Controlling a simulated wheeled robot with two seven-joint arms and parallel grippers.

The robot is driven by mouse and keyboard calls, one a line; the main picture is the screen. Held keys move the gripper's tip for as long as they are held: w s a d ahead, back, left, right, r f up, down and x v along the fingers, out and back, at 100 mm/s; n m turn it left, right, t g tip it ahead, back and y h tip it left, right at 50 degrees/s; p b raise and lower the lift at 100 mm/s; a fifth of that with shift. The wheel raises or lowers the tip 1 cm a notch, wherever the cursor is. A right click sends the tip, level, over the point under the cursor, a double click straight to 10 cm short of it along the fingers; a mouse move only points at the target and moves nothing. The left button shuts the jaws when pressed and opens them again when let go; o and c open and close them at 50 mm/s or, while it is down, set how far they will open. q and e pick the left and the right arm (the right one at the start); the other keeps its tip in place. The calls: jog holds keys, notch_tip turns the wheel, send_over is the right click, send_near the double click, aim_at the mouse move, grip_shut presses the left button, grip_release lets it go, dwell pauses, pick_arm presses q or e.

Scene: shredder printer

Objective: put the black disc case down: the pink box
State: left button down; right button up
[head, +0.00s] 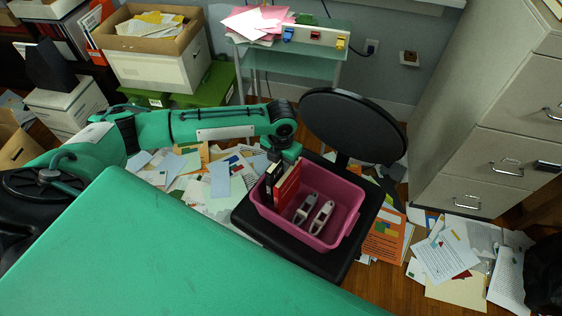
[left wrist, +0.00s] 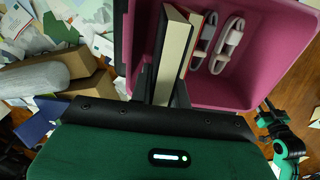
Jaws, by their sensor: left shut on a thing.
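The pink box (head: 344,231) sits on a black chair seat; it also shows in the left wrist view (left wrist: 222,97). My left gripper (head: 280,165) is above the box's left end, with its fingers (left wrist: 165,98) shut on the black disc case (head: 270,180). The case is upright, black with a pale edge (left wrist: 172,56) in the left wrist view. Its lower part is at the box's left end; whether it touches the floor of the box is hidden. My right gripper (left wrist: 270,113) seems to show small at the right of the left wrist view, its jaws unclear.
A red book or case (head: 288,185) stands in the box right beside the black case. Two grey-white tools (head: 313,214) lie to its right, with free room at the box's right end. The chair's backrest (head: 352,120) rises behind. Papers (head: 210,180) litter the floor.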

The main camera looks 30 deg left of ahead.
pick_arm(q)
jog(key=shift+s+f, duration=0.25)
jog(key=shift+f, duration=0.3)
jog(key=c, duration=1.4)
grip_release()
jog(key=shift+f, duration=0.1)
jog(key=shift+c, duration=0.2)
jog(key=shift+o, duration=0.6)
jog(key=shift+s, duration=0.1)
pick_arm(e)
jog(key=shift+s+d+f, duration=0.1)
jog(key=shift+s+f, duration=0.15)
jog(key=shift+f, duration=0.1)
pick_arm(q)
jog(key=r, duration=0.5)
jog(key=shift+w+r, duration=0.1)
jog(key=shift+w, duration=0.3)
notch_tip(320, 180, up, 7)
jog(key=shift+f, duration=0.1)
jog(key=shift+r, duration=0.75)
pick_arm(e)
jog(key=shift+s+f, duration=0.1)
jog(key=shift+f, duration=0.55)
jog(key=shift+r, duration=0.1)
